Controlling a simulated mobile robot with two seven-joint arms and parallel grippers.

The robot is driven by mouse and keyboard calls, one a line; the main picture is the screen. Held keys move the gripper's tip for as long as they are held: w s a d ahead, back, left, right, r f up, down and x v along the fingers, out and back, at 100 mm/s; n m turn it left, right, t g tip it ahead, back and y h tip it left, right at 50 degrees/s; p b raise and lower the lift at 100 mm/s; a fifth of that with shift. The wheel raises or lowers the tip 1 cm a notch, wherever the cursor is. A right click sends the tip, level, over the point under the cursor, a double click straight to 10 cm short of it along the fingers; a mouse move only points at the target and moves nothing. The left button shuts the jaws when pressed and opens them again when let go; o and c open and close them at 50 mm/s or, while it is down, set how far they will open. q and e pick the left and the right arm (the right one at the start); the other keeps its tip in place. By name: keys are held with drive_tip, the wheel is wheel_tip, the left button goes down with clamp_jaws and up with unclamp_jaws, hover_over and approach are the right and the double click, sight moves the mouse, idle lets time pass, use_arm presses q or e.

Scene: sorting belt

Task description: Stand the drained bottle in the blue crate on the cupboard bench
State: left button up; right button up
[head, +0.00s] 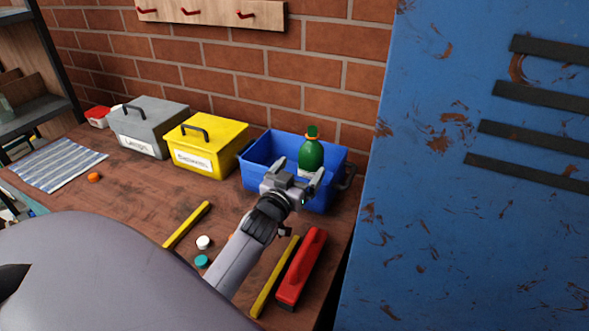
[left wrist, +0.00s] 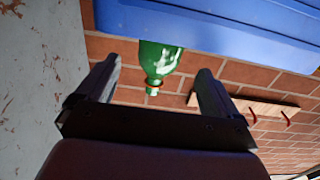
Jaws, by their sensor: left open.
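The green bottle (head: 311,154) stands upright in the blue crate (head: 258,152). It has a green top and an orange band at the neck. Its lower part is hidden by the crate wall and my gripper. My left gripper (head: 296,176) is open and empty at the crate's front side, just in front of the bottle. In the left wrist view, which is upside down, the bottle (left wrist: 158,60) shows between and beyond the open fingers, apart from them, with the crate (left wrist: 215,25) around its lower part. My right gripper is not in view.
A yellow lidded box (head: 210,150) and a grey one (head: 145,125) stand left of the crate. A blue rusty locker (head: 450,200) rises close on the right. A red-handled tool (head: 302,268), yellow strips (head: 187,225) and loose caps lie on the bench in front.

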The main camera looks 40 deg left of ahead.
use_arm(q)
drive_tip(key=v, duration=0.2)
drive_tip(key=shift+s+d+p, duration=0.1)
drive_tip(key=shift+s+p, duration=0.25)
drive_tip(key=shift+p, duration=0.05)
idle(0.4)
